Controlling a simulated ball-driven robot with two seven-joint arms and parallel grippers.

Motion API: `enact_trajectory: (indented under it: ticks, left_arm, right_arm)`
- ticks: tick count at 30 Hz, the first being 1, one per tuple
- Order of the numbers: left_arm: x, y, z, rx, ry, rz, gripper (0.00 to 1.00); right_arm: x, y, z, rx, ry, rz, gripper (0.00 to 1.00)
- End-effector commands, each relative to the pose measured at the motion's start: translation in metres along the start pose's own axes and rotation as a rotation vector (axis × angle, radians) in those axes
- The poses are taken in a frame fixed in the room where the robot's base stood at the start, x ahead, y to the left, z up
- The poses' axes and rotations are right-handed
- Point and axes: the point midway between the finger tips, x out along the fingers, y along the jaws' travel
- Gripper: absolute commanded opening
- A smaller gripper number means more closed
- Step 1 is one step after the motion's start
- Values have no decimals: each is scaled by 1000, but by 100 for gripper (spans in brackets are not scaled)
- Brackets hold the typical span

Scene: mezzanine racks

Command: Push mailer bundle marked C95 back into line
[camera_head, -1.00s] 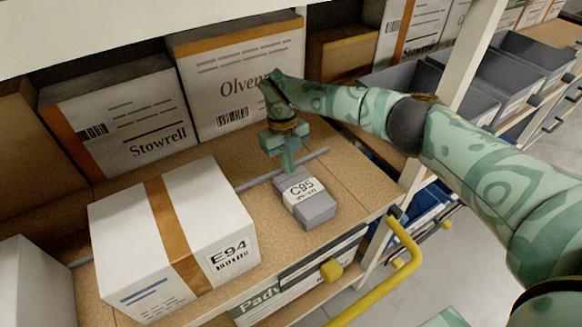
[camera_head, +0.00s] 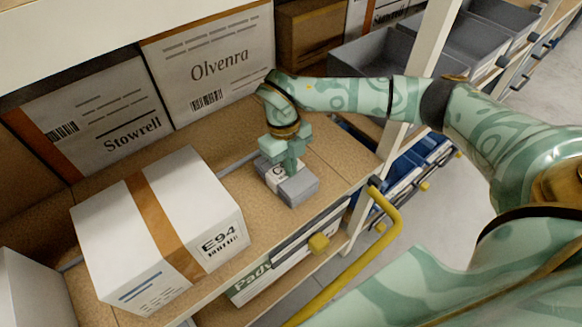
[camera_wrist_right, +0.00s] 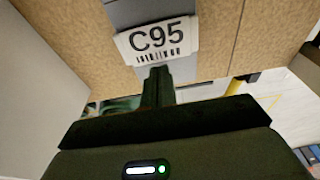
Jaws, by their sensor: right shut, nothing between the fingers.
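The mailer bundle marked C95 (camera_head: 299,188) is a small grey block with a white label band, lying on the brown shelf board (camera_head: 235,268). It is right of the white E94 box, with a gap between them. My right gripper (camera_head: 291,165) is shut and empty, pointing down over the bundle and hiding much of its label in the head view. In the right wrist view the shut fingertips (camera_wrist_right: 157,73) show at the lower edge of the C95 label (camera_wrist_right: 157,40). I cannot tell whether they touch it. My left gripper is not in view.
The white E94 box (camera_head: 160,225) with an orange stripe stands at left. Stowrell (camera_head: 100,120) and Olvenra (camera_head: 210,70) cartons stand behind. A thin grey strip (camera_head: 237,163) runs along the board. A yellow rail (camera_head: 350,268) and a white post (camera_head: 425,75) are at right.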

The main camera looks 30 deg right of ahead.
Motion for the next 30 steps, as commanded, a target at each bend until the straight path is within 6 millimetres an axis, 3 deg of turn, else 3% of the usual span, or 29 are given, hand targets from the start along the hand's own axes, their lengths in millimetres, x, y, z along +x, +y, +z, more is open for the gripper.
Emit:
enact_trajectory:
  ticks: [3,16,24,30]
  left_arm:
    - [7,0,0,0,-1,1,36]
    - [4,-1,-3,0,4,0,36]
    - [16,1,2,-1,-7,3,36]
    - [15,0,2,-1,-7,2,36]
  right_arm:
    - [13,0,0,1,3,0,0]
    - [20,0,0,-2,6,-2,0]
    - [19,0,30,-2,5,-4,0]
    - [17,-1,32,-3,3,-6,0]
